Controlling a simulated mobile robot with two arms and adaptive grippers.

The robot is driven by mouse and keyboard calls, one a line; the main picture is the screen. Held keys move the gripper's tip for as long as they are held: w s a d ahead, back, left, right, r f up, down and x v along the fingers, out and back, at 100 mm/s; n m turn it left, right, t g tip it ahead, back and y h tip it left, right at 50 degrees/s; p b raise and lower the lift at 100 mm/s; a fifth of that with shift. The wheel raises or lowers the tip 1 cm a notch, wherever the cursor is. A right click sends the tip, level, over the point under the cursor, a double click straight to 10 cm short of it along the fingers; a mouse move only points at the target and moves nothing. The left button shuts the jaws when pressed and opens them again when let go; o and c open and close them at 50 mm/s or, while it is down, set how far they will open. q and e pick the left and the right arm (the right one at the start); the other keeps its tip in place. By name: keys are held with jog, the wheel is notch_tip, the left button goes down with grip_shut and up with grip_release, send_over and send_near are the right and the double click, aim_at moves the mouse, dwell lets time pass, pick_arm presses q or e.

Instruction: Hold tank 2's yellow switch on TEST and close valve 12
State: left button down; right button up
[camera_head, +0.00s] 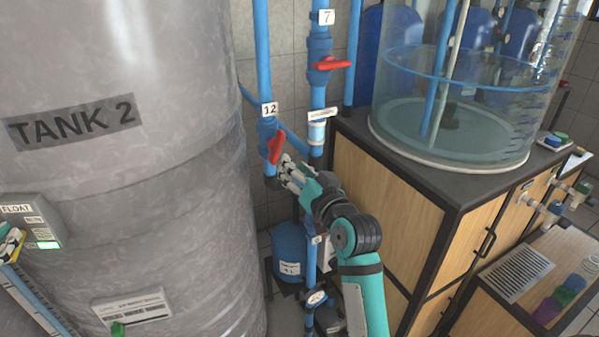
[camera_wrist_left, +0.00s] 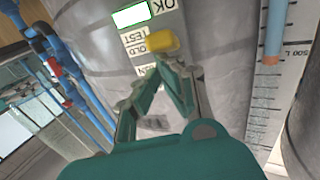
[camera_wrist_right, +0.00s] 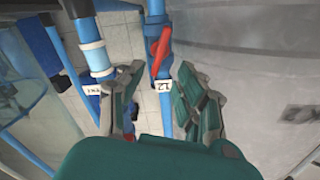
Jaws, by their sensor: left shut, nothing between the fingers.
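Tank 2 (camera_head: 180,190) is the big grey tank on the left in the head view. Its grey float panel (camera_head: 38,208) has a lit green display. In the left wrist view the yellow switch (camera_wrist_left: 148,46) sits beside the TEST and HOLD labels. My left gripper (camera_wrist_left: 166,68) is shut and empty, its tips against or very close to the switch; contact is unclear. Valve 12's red handle (camera_head: 276,148) lies roughly along its blue vertical pipe, slightly tilted. My right gripper (camera_wrist_right: 160,72) is open, with the handle (camera_wrist_right: 160,50) in line with the gap between its fingers.
Valve 7's red handle (camera_head: 332,64) is on the neighbouring pipe, above and right of valve 12. A wooden cabinet (camera_head: 390,200) with a clear water tank (camera_head: 460,100) stands right of my right arm. A blue canister (camera_head: 290,246) is below the valves.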

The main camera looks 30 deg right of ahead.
jog(key=shift+s, duration=0.8)
jog(key=w+a+r+n+y, duration=0.2)
jog(key=a+r+n, duration=0.25)
jog(key=n, duration=0.35)
jog(key=n+h, duration=0.2)
jog(key=n, duration=2.6)
send_near(280, 147)
jog(key=w, duration=1.1)
jog(key=shift+w, duration=0.1)
